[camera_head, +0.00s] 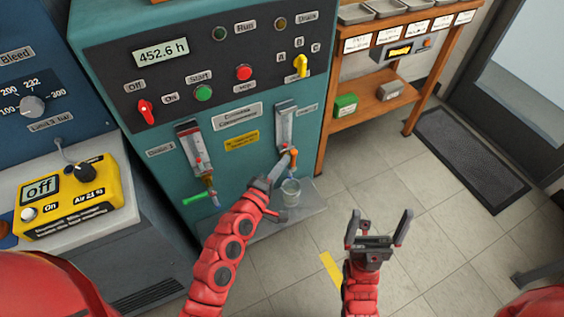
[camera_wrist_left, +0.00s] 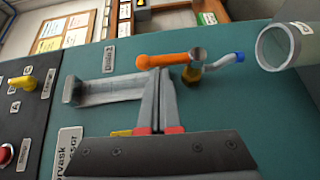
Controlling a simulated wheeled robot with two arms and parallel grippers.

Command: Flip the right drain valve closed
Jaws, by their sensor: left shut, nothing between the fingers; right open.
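The right drain valve has an orange handle (camera_head: 294,158) below the right sight tube (camera_head: 285,125) on the teal cabinet. In the left wrist view, the orange handle (camera_wrist_left: 168,61) lies roughly in line with the tube, by a brass body (camera_wrist_left: 190,75) and a blue-tipped spout (camera_wrist_left: 228,60). My left gripper (camera_head: 284,164) is shut and empty. Its fingertips (camera_wrist_left: 158,73) are right at the handle; I cannot tell whether they touch. My right gripper (camera_head: 379,220) is open and empty over the floor, right of the cabinet.
A clear cup (camera_head: 291,191) hangs or stands below the right valve. The left drain valve has a green handle (camera_head: 194,199), pointing sideways. A wooden shelf (camera_head: 375,100) stands to the right.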

